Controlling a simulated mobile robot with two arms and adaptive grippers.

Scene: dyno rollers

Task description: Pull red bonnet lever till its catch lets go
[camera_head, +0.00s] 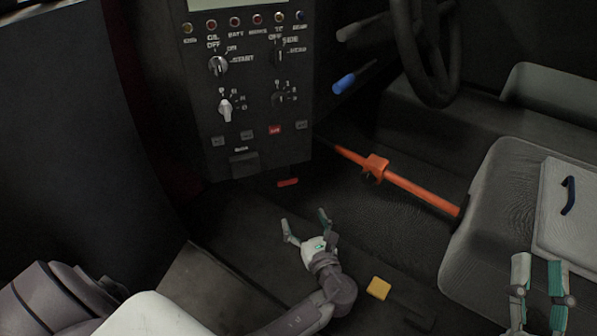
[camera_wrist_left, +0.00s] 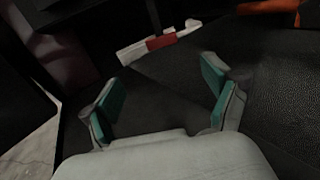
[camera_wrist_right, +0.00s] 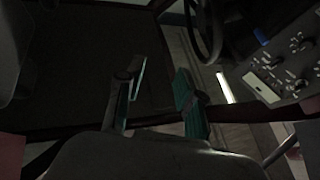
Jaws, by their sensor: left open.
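The red lever (camera_head: 288,182) is a small bar low under the front of the dark console. In the left wrist view a light bar with a red middle part (camera_wrist_left: 161,42), apparently the same lever, lies beyond the fingertips. My left gripper (camera_head: 304,219) is open and empty, below and slightly right of the lever in the head view. The lever is apart from both fingers (camera_wrist_left: 158,76). My right gripper (camera_head: 539,264) is open and empty, in front of the seat at the lower right. The catch cannot be made out.
An orange bar (camera_head: 412,188) runs from near the console to the seat (camera_head: 480,235), right of the lever. The console (camera_head: 245,95) with knobs stands above the lever. A steering wheel (camera_head: 432,60) is at the upper right. A yellow block (camera_head: 378,288) lies right of my left arm.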

